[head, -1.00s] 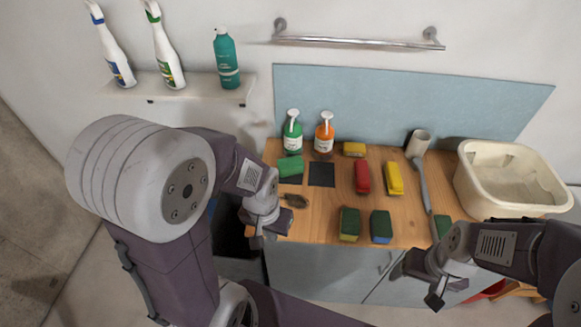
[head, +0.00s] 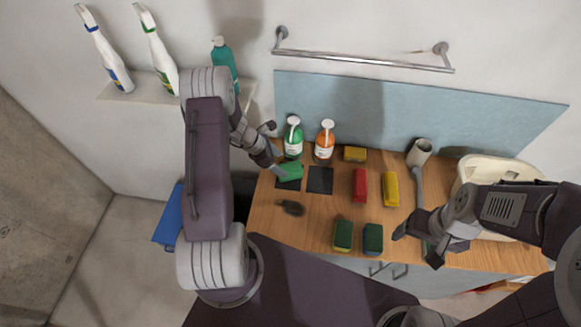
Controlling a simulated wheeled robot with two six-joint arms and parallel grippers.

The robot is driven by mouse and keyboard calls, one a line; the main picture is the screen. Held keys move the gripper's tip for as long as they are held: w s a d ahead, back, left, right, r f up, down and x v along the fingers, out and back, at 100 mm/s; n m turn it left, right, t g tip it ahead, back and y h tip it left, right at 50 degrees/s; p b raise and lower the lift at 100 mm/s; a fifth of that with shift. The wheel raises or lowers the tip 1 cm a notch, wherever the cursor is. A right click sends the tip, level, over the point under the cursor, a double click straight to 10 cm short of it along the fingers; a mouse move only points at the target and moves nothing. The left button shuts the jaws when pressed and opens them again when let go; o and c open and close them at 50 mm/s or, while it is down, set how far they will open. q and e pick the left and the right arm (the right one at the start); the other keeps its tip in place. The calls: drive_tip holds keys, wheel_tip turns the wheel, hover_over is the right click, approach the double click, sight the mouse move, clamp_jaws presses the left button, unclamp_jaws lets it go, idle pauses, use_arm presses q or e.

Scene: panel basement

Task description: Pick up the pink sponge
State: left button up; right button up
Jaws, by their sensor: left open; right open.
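I see no sponge that is clearly pink. A red sponge-like block (head: 359,185) lies on the wooden counter beside a yellow one (head: 391,188). A green sponge (head: 290,172) lies at the counter's left, partly on a dark square. Two dark green-topped sponges (head: 343,235) (head: 373,238) stand near the front edge. My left gripper (head: 277,150) is open at the counter's left, close to the green sponge; I cannot tell if it touches.
Green (head: 293,140) and orange (head: 325,142) pump bottles stand at the back, with a yellow sponge (head: 355,154) beside them. A dark brush (head: 291,208) lies front left. A cream basin (head: 478,172) is at right, partly behind my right arm. A long-handled brush lies beside it.

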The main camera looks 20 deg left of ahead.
sight(289, 168)
use_arm(q)
drive_tip(key=shift+d+f, duration=0.4)
drive_tip(key=shift+f, duration=0.15)
drive_tip(key=shift+w+f+p, duration=0.45)
drive_tip(key=shift+w+f, duration=0.75)
drive_tip(key=shift+w, duration=0.05)
drive_tip(key=d+f+p, duration=0.1)
drive_tip(key=d+f, duration=0.1)
drive_tip(key=shift+w+f+p, duration=0.15)
drive_tip(key=shift+f+p, duration=0.25)
drive_tip(key=shift+d+f, duration=0.1)
drive_tip(key=shift+f, duration=0.15)
drive_tip(key=shift+w+f, duration=0.2)
drive_tip(key=shift+w, duration=0.15)
drive_tip(key=shift+c, duration=0.9)
drive_tip(key=shift+f, duration=0.1)
drive_tip(key=c, duration=1)
drive_tip(key=shift+s, duration=0.2)
drive_tip(key=shift+c, duration=1.1)
use_arm(e)
drive_tip(key=r, duration=0.1)
drive_tip(key=w+r, duration=0.1)
drive_tip(key=shift+a+r, duration=0.15)
drive_tip(key=shift+r, duration=0.25)
use_arm(q)
drive_tip(key=shift+r, duration=0.25)
use_arm(e)
drive_tip(key=shift+w, duration=0.1)
